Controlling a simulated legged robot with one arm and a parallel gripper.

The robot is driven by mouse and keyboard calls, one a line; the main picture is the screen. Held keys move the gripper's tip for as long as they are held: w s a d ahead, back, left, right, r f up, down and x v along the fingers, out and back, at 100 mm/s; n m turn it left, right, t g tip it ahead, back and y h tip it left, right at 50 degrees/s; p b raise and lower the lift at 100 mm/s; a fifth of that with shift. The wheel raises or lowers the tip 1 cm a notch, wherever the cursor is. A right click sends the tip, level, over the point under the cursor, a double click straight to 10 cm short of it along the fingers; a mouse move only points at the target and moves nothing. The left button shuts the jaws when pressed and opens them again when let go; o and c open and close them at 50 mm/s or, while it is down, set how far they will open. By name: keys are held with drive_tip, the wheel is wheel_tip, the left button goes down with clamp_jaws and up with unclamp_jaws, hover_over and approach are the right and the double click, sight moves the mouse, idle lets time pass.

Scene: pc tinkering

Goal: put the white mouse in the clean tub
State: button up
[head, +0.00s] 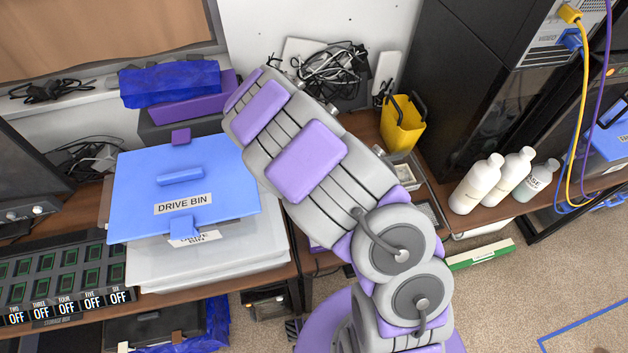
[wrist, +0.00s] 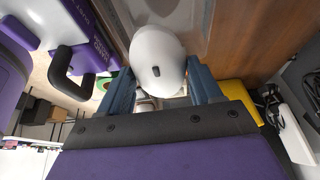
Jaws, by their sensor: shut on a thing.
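The white mouse (wrist: 158,58) shows in the wrist view, between the two blue fingers of my gripper (wrist: 160,90). My gripper is shut on it. In the head view my own arm hides the gripper and the mouse. I cannot pick out a tub labelled clean in either view. A pale, translucent tray-like surface (wrist: 185,14) lies beyond the mouse in the wrist view, partly hidden by it; I cannot tell if it is the tub.
A purple case with a dark handle (wrist: 72,72) is at the wrist view's left. A yellow bin (head: 403,125) stands right of my arm. A blue-lidded drive bin (head: 150,170) is to the left. White bottles (head: 475,184) stand on the right-hand desk.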

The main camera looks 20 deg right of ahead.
drive_tip(key=shift+w+a+f, duration=0.1)
drive_tip(key=shift+w+a, duration=0.05)
drive_tip(key=shift+w, duration=0.25)
drive_tip(key=a+f, duration=0.1)
drive_tip(key=f, duration=0.1)
drive_tip(key=a+f+b, duration=0.1)
drive_tip(key=shift+a+f, duration=0.35)
drive_tip(key=shift+a, duration=0.05)
drive_tip(key=shift+d, duration=0.7)
drive_tip(key=shift+d+f+b, duration=0.2)
drive_tip(key=shift+d+b, duration=0.15)
drive_tip(key=shift+b, duration=0.1)
drive_tip(key=shift+a+f+b, duration=0.3)
drive_tip(key=shift+a+b, duration=0.1)
drive_tip(key=shift+a, duration=0.15)
drive_tip(key=o, duration=1.1)
drive_tip(key=shift+s+d+f, duration=0.1)
drive_tip(key=shift+s+d, duration=0.05)
drive_tip(key=shift+r+p, duration=0.4)
drive_tip(key=shift+p, duration=0.2)
drive_tip(key=p+v, duration=0.1)
drive_tip(key=v, duration=0.7)
drive_tip(key=shift+w+p, duration=0.2)
drive_tip(key=shift+p, duration=0.2)
